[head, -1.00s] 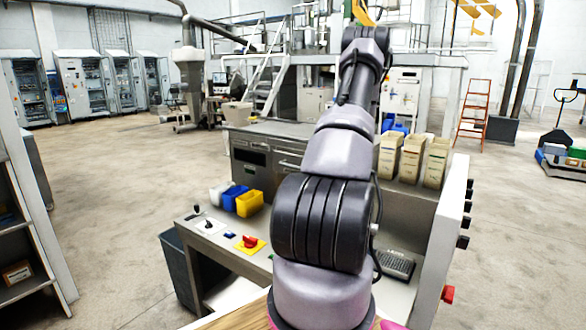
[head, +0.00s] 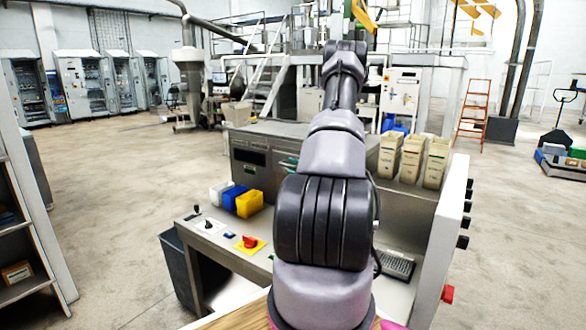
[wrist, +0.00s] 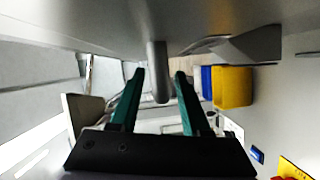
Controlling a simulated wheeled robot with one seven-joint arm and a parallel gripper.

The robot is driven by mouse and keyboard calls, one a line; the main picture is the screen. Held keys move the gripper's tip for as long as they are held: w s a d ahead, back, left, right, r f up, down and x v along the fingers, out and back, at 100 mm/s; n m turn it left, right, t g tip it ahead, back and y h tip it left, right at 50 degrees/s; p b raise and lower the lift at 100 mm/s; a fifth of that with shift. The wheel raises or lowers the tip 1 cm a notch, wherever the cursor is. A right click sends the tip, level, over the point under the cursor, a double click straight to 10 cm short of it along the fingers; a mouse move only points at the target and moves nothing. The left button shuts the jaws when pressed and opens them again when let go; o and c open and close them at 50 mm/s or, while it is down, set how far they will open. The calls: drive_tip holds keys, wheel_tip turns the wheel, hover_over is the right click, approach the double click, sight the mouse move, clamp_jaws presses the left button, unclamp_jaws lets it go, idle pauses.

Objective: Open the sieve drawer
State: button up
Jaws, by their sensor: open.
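The grey cabinet (head: 300,131) stands at the back of the workbench, with drawer fronts on its near face. My gripper (head: 288,164) is at the cabinet's drawer fronts in the head view, mostly hidden by my arm. In the wrist view my gripper (wrist: 159,80) is open, its two green fingers apart. A grey bar-like handle (wrist: 157,62) lies between the fingertips, with a gap on each side. The drawer looks shut, as far as the head view shows. I cannot tell for sure which drawer this handle belongs to.
Blue and yellow bins (head: 249,203) stand left of my arm; the yellow bin also shows in the wrist view (wrist: 232,87). A red knob (head: 250,241) sits on the bench front. Beige boxes (head: 412,158) stand right. A keyboard (head: 396,265) lies on the bench.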

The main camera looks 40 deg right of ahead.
clamp_jaws()
idle(1.4)
